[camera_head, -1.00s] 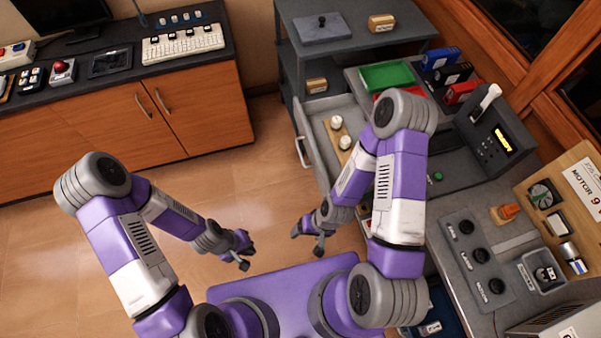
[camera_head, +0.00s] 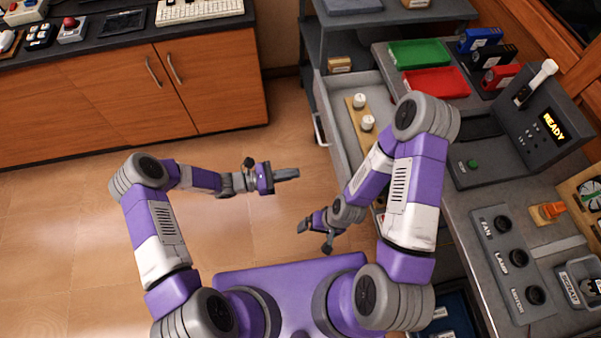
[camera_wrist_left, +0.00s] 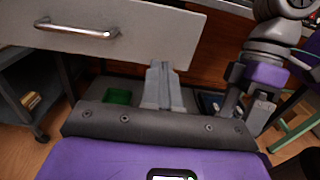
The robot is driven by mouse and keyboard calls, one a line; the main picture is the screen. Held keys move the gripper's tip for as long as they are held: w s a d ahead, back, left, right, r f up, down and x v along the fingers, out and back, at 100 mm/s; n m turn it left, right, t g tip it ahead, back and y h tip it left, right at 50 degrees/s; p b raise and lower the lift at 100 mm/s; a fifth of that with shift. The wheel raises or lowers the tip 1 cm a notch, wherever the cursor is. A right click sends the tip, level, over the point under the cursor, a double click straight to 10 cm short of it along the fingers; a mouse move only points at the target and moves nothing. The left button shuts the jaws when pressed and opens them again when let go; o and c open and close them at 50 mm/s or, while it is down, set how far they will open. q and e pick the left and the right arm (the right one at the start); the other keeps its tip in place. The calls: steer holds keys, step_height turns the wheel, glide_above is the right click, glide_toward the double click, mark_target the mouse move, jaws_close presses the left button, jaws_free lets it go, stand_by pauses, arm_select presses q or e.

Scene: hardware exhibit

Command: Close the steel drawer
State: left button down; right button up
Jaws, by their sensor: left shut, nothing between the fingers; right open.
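The steel drawer (camera_head: 341,127) is pulled open from the workbench at the right in the head view. A wooden strip with white-topped pieces (camera_head: 361,112) lies inside it. Its bar handle (camera_head: 320,130) faces left. The left wrist view shows the drawer front (camera_wrist_left: 150,32) and handle (camera_wrist_left: 76,29) close ahead. My left gripper (camera_head: 296,173) is shut and empty, pointing right, below and left of the handle in the head picture. Its fingers (camera_wrist_left: 163,80) appear against the front's lower right part; contact is unclear. My right gripper (camera_head: 313,236) is open and empty, lower and nearer my base.
The bench top holds green (camera_head: 419,54) and red (camera_head: 436,82) trays, a switch panel (camera_head: 513,262) and a device reading READY (camera_head: 542,125). A grey shelf cart (camera_head: 340,38) stands behind the drawer. Wooden cabinets (camera_head: 100,95) are at the left. Floor between is clear.

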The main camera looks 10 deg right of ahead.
mark_target(338, 166)
arm_select(q)
steer(key=d+b, duration=0.2)
steer(key=d, duration=0.9)
steer(key=shift+w+d+f, duration=0.1)
steer(key=shift+d, duration=0.45)
